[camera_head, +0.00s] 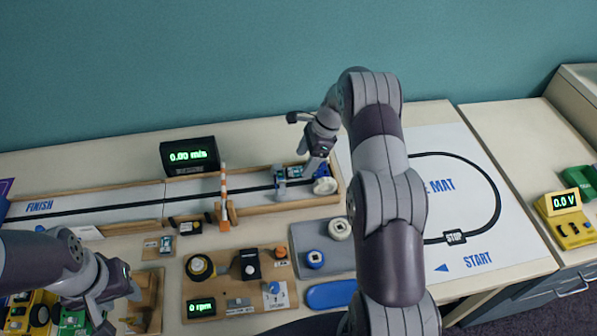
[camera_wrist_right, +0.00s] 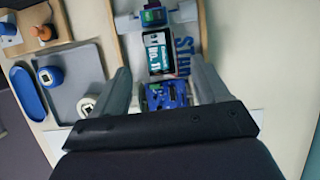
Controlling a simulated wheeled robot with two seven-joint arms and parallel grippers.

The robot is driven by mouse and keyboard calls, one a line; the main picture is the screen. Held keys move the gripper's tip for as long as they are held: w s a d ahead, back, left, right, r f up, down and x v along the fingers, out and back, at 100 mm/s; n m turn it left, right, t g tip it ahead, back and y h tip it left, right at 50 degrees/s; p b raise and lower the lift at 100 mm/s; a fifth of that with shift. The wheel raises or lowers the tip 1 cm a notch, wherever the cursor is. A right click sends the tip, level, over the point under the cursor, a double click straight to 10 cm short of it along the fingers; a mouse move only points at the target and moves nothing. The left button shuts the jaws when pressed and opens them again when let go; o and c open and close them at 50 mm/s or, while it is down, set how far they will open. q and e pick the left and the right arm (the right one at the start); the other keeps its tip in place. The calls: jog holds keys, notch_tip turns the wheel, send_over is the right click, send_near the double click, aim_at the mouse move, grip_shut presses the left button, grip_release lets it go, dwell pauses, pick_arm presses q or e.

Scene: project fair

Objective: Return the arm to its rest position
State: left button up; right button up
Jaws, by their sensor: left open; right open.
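My right arm reaches over the table in the head view, with its gripper (camera_head: 296,183) low over the right end of the wooden track (camera_head: 262,208). In the right wrist view this gripper (camera_wrist_right: 160,72) is open, its two fingers on either side of a small vehicle with blue parts (camera_wrist_right: 166,97) and a dark-and-teal card marked "NO. 11" (camera_wrist_right: 158,52). I cannot tell whether the fingers touch it. Part of the vehicle (camera_head: 322,172) shows beside the gripper in the head view. My left gripper (camera_head: 118,302) is open at the lower left, near a wooden stand (camera_head: 148,300).
A speed display reading 0.00 m/s (camera_head: 189,156) stands behind the track. An orange-striped post (camera_head: 224,205) stands at its front edge. In front are a wooden board with an rpm display (camera_head: 202,308), a grey tray (camera_head: 305,238) and a blue dish (camera_head: 331,294). A white mat (camera_head: 480,215) lies right.

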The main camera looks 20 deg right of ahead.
jog(key=p+v, duration=0.4)
jog(key=v, duration=0.2)
jog(key=shift+d, duration=0.15)
